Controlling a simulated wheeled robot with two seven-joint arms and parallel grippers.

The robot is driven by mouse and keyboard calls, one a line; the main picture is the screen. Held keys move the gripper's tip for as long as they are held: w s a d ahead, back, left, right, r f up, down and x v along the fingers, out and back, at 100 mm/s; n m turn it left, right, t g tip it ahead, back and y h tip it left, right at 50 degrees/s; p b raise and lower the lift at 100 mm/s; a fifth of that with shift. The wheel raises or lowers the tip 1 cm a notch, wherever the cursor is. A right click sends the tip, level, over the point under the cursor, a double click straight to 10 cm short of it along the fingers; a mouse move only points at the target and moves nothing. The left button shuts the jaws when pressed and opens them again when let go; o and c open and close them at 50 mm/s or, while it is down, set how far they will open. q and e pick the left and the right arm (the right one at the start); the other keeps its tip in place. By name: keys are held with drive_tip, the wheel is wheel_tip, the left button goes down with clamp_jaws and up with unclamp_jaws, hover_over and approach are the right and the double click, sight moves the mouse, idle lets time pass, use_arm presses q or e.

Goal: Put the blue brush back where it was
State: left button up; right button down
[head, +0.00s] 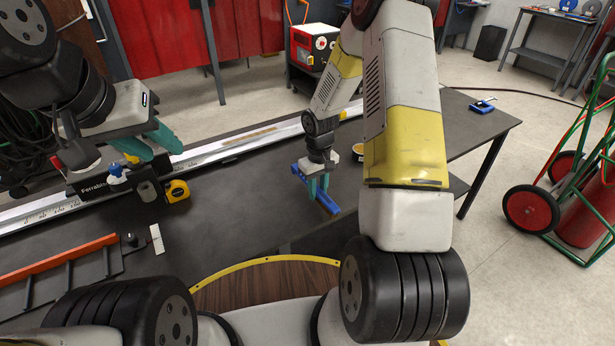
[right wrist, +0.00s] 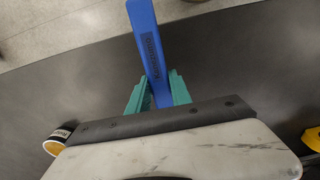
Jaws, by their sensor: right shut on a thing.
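The blue brush (head: 327,202) is at my right gripper (head: 318,186), over the dark table near its front edge. In the right wrist view the brush (right wrist: 148,45) runs lengthwise between the two teal fingers (right wrist: 157,92), which are shut on it. Its near end is hidden behind the gripper body. I cannot tell whether the brush touches the table top. My left gripper (head: 149,143) is at the left over the table, its teal fingers apart, with nothing seen between them.
The dark table (head: 245,190) bears a long metal rail (head: 215,152), a yellow tape measure (head: 177,191) and an orange-edged rack (head: 62,262). A small round roll or tub (right wrist: 58,140) stands near my right gripper.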

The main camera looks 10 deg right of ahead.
drive_tip(key=shift+a+f, duration=0.1)
drive_tip(key=shift+f, duration=1.25)
drive_tip(key=shift+f, duration=0.15)
drive_tip(key=c, duration=1.2)
unclamp_jaws()
drive_tip(key=shift+o, duration=0.2)
wheel_tip(320, 180, up, 12)
drive_tip(key=shift+w+f, duration=0.1)
drive_tip(key=shift+f, duration=0.05)
wheel_tip(320, 180, up, 10)
drive_tip(key=s+t, duration=0.1)
drive_tip(key=s, duration=0.2)
drive_tip(key=s+a+r+m+t+y, duration=0.2)
drive_tip(key=s+r+t, duration=0.3)
drive_tip(key=s+r, duration=1.2)
drive_tip(key=shift+s+a+m, duration=0.5)
drive_tip(key=shift+s+m, duration=0.2)
drive_tip(key=shift+s, duration=0.45)
